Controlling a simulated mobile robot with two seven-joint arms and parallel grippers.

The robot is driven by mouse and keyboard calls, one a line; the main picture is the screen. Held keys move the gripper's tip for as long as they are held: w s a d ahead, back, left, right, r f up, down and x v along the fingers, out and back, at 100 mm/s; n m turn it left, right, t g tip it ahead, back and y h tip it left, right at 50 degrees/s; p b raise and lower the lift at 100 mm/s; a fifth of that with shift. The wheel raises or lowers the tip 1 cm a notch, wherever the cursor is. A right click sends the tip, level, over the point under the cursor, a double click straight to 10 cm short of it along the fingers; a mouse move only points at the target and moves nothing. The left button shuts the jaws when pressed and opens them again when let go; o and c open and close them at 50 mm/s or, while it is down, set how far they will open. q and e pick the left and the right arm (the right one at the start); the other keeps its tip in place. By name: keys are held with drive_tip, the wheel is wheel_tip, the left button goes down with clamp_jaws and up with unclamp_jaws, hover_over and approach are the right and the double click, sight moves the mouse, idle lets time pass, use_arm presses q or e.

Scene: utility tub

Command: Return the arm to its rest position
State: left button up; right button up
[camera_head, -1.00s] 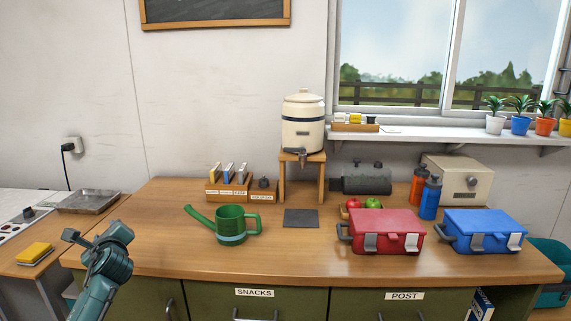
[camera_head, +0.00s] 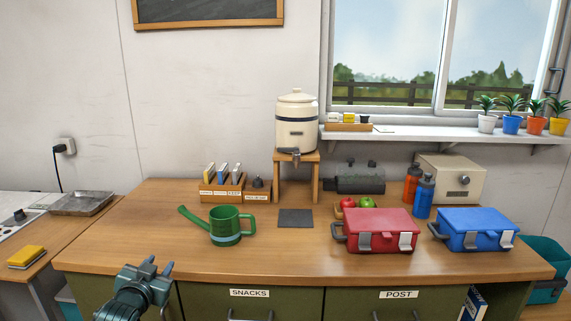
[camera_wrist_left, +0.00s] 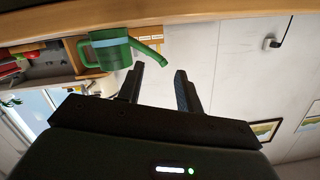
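My left gripper (camera_head: 158,264) is low in the head view, in front of the worktop's front edge at the left, its fingers pointing up. In the left wrist view its two dark fingers (camera_wrist_left: 159,73) are apart with nothing between them. A green watering can (camera_head: 225,226) stands upright on the worktop, beyond and to the right of the gripper, apart from it. The can also shows at the top of the left wrist view (camera_wrist_left: 110,52), which is tilted. My right gripper is in neither view.
The wooden worktop (camera_head: 130,240) is bare behind my left gripper. A red toolbox (camera_head: 380,224) and a blue toolbox (camera_head: 478,223) stand at its right. A cream dispenser (camera_head: 297,128) stands on a wooden stand at the back. A yellow sponge (camera_head: 26,254) lies at the far left.

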use_arm(q)
drive_tip(key=s+d+f+g+h, duration=0.1)
drive_tip(key=s+d+f+g, duration=0.1)
drive_tip(key=s+d+f, duration=0.45)
drive_tip(key=s+d+f+g+h, duration=0.15)
drive_tip(key=s+d+f, duration=0.25)
drive_tip(key=s+f, duration=0.55)
drive_tip(key=s+d+g, duration=0.1)
drive_tip(key=s+d, duration=0.2)
drive_tip(key=s, duration=0.6)
drive_tip(key=s+d+f+g+h, duration=0.1)
drive_tip(key=s+d, duration=0.2)
drive_tip(key=s, duration=0.6)
drive_tip(key=shift+s+h, duration=0.1)
drive_tip(key=shift+h, duration=0.15)
